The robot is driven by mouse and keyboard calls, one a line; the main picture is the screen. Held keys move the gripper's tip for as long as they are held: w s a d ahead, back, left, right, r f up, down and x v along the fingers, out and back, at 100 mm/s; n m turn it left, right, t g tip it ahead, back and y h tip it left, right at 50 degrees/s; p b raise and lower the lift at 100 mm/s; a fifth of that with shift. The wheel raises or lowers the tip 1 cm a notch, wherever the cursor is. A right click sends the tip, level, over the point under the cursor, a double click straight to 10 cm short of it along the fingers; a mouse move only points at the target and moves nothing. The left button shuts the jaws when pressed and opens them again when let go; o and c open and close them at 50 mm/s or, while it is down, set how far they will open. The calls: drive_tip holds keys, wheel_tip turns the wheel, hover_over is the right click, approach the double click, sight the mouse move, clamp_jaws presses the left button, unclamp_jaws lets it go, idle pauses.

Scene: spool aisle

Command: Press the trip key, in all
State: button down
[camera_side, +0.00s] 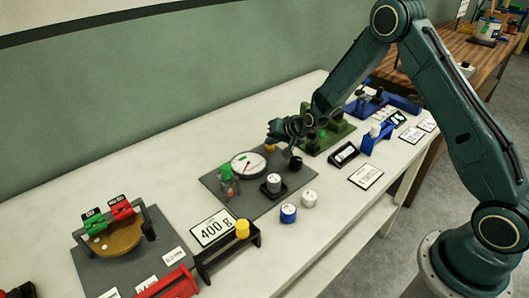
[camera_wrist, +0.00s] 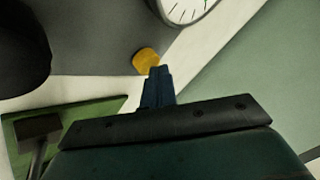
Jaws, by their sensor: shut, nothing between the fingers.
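A round yellow key (camera_wrist: 146,60), which I take to be the trip key, sits by the edge of a grey plate near the white dial (camera_wrist: 188,8). In the side view the yellow key (camera_side: 270,148) shows just below my gripper, partly hidden. My gripper (camera_wrist: 158,72) is shut and empty, its fingertips overlapping the key's near edge in the wrist view. I cannot tell whether they touch it. In the side view my gripper (camera_side: 275,132) hangs over the far right corner of the grey plate (camera_side: 258,206). No label on the key is readable.
A green fixture (camera_side: 326,134) stands close right. Blue and white pots (camera_side: 288,213) stand in front. A "400 g" card (camera_side: 213,227) lies near left.

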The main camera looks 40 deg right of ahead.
sight(272, 147)
drive_tip(key=shift+f, duration=0.2)
idle(0.4)
drive_tip(key=shift+r, duration=0.95)
drive_tip(key=shift+r, duration=0.1)
drive_tip(key=shift+r, duration=2.45)
